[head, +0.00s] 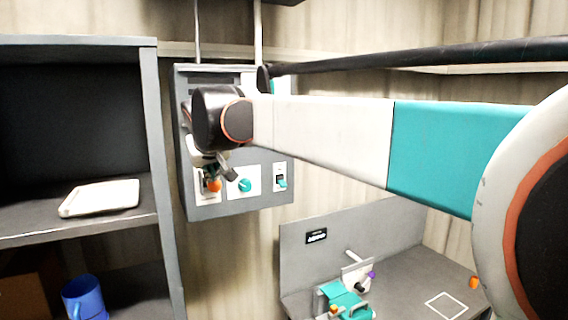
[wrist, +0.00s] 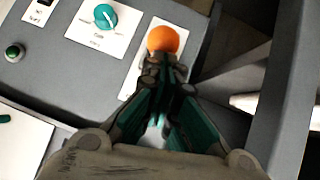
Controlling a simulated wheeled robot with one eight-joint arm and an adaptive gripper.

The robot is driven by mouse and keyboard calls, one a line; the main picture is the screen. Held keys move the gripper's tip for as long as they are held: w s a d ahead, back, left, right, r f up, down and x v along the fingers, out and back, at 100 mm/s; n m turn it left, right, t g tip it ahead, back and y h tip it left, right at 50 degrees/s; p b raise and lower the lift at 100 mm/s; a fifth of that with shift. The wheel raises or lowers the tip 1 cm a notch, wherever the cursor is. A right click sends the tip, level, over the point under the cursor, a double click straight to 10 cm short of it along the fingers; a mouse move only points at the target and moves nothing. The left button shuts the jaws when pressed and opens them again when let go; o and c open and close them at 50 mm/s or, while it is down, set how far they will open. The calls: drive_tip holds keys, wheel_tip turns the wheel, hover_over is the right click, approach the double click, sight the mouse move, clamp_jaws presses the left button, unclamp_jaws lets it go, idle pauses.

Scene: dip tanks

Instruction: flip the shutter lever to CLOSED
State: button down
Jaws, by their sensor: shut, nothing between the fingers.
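The lever with an orange ball knob (head: 214,185) stands on a white plate at the lower left of a grey wall panel (head: 235,207). In the wrist view the orange knob (wrist: 162,40) is just beyond my fingertips. My gripper (head: 229,173) is shut and empty, close in front of the panel beside the knob. In the wrist view my gripper (wrist: 165,68) covers part of the lever's plate. I cannot tell whether the tips touch the knob. The plate's lettering is hidden or unreadable.
A teal dial (head: 245,185) and a teal switch (head: 281,183) sit right of the lever. The wrist view shows a green button (wrist: 14,52). A grey shelf (head: 158,180) with a white tray (head: 100,198) stands close on the left. A bench with a teal device (head: 342,300) is below right.

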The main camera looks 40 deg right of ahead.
sight(213, 188)
drive_tip(key=f+t+b, duration=0.1)
drive_tip(key=s+f+t+b, duration=0.1)
drive_tip(key=f, duration=0.1)
drive_tip(key=shift+s+a+f+t+h+b, duration=0.15)
drive_tip(key=shift+s+f+t+h+b, duration=0.15)
drive_tip(key=shift+t+h+b, duration=0.1)
drive_tip(key=shift+s+f, duration=0.1)
drive_tip(key=shift+f, duration=0.2)
drive_tip(key=shift+f+b, duration=1.35)
drive_tip(key=shift+f, duration=1.05)
